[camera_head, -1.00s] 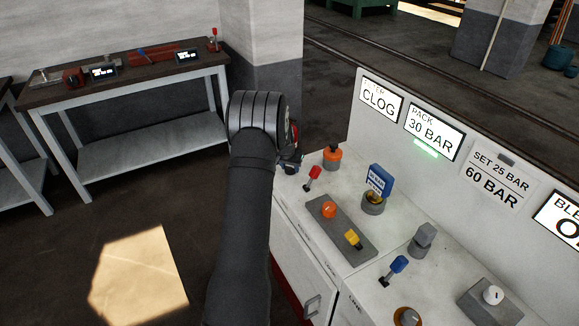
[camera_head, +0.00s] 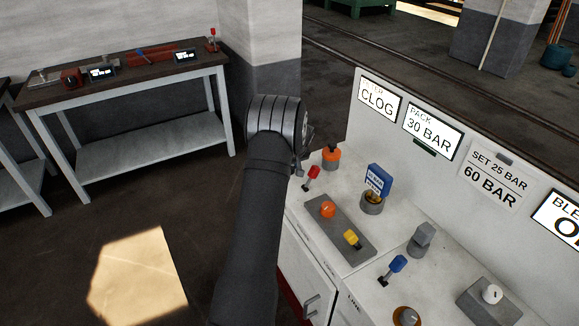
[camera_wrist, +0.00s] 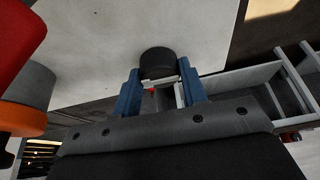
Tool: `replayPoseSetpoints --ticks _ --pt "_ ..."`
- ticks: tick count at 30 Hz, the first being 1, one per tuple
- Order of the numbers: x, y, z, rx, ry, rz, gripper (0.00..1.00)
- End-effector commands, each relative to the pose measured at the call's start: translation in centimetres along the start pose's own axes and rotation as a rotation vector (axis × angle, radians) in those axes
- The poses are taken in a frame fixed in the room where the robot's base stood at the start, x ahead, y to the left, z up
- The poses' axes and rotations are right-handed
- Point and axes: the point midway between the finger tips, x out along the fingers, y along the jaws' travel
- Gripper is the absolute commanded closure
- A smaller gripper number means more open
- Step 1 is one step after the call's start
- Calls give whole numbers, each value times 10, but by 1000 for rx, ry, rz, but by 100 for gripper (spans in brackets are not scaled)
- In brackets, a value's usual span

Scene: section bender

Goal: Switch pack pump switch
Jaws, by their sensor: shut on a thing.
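My gripper (camera_wrist: 160,84) shows in the wrist view, its two blue fingers shut on a black round knob with a pale bar at its lower edge. The black knob (camera_wrist: 158,62) sits against the pale console top. A small red bit shows between the fingers. In the head view my arm hides the fingers and the knob, at the console's far left end. The "PACK 30 BAR" display (camera_head: 432,131) is lit, and the small lamp (camera_head: 424,148) under it is dark. No label on the knob is readable.
A red-handled lever (camera_head: 311,176) and an orange knob (camera_head: 331,157) stand close to my wrist. A blue labelled tag (camera_head: 379,180), yellow switch (camera_head: 352,238) and blue lever (camera_head: 397,264) stand farther right. A workbench (camera_head: 125,72) is at the left.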

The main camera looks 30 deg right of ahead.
Motion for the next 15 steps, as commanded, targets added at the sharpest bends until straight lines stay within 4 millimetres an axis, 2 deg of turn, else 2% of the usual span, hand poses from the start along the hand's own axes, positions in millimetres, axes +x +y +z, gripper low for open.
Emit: replayPoseSetpoints --ticks 15 --pt "0 0 0 -60 0 -24 84"
